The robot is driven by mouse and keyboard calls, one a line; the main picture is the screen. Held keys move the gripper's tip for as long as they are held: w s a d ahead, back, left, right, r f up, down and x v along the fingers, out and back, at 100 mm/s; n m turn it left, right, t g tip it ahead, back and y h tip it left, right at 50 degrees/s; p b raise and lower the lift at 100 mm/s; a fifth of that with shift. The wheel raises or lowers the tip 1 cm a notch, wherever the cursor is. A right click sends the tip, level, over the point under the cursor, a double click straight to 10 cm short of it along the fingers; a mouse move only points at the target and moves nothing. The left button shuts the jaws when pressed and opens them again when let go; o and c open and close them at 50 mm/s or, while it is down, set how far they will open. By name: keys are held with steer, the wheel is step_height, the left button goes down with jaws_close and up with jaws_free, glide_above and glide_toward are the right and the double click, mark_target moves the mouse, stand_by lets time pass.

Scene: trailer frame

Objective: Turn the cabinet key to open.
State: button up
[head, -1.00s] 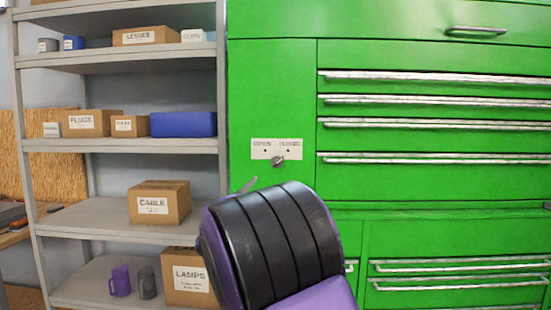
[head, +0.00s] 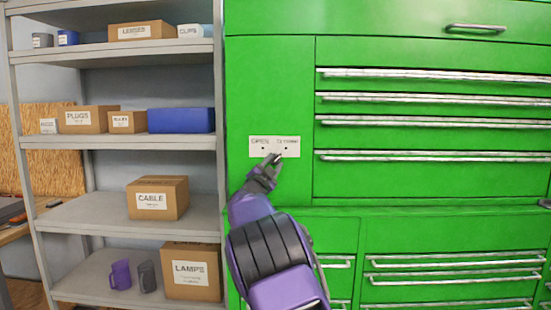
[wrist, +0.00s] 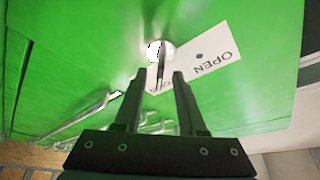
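The green cabinet (head: 268,80) fills the right of the head view. A white plate (head: 256,153) on its narrow left panel reads OPEN on the left, with a second, partly legible label on the right. My gripper (head: 274,160) is at the plate's lower edge and hides most of the key there. In the wrist view the silver key (wrist: 161,62) stands out from the panel beside the plate (wrist: 218,58), which appears turned around. My gripper (wrist: 158,76) is open, one finger on each side of the key's protruding end, with gaps showing.
Drawers with long silver handles (head: 430,155) lie to the right of the key panel. A grey shelf unit (head: 110,142) stands to the left, with boxes, a blue bin (head: 181,120) and mugs. The panel around the plate is clear.

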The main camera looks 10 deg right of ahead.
steer(key=shift+x, duration=1.15)
jaws_close()
